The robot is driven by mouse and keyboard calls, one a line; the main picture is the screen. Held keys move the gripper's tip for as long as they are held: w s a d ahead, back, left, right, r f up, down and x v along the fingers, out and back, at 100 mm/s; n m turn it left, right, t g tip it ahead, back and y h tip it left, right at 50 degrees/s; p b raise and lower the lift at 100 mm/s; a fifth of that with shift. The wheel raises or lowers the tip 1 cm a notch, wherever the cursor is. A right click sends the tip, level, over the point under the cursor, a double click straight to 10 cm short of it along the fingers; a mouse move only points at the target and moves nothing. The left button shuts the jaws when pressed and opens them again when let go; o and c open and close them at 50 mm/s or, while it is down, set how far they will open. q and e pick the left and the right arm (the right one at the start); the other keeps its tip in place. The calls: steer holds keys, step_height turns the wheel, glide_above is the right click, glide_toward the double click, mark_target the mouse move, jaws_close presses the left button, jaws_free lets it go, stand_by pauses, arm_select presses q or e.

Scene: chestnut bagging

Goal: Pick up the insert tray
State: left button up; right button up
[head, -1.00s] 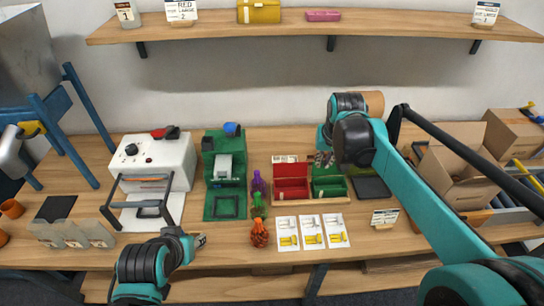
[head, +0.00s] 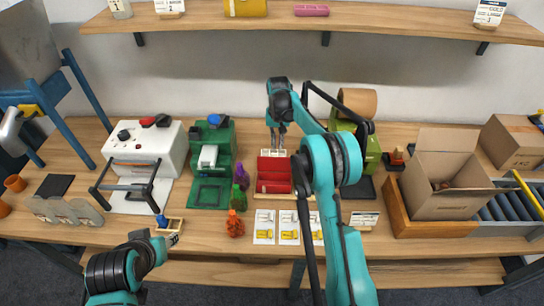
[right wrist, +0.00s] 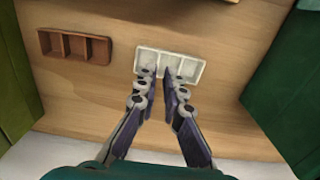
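The insert tray is a small white tray with compartments (right wrist: 184,68), on the wooden bench. In the head view its pale edge (head: 272,153) shows just behind the red bin. My right gripper (right wrist: 160,76) points down at it; its two fingers are apart, with their tips at the tray's wall near its middle. I cannot tell whether they touch it. The right gripper (head: 277,138) also shows in the head view. A similar brown tray (right wrist: 75,47) lies beside it in the right wrist view. My left gripper (head: 168,238) is low at the bench's front; its fingers are unclear.
The red bin (head: 273,174) stands close in front of the tray. A green machine (head: 210,192) is to the left and a green box (head: 372,150) to the right. An open cardboard box (head: 440,200) stands farther right. A shelf (head: 400,25) runs above.

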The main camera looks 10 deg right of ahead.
mark_target(278, 151)
step_height(278, 151, down, 5)
steer(key=shift+w+d+f+b, duration=0.1)
steer(key=shift+w+d+b, duration=0.05)
steer(key=shift+b, duration=1.05)
jaws_close()
steer(key=shift+r, duration=0.2)
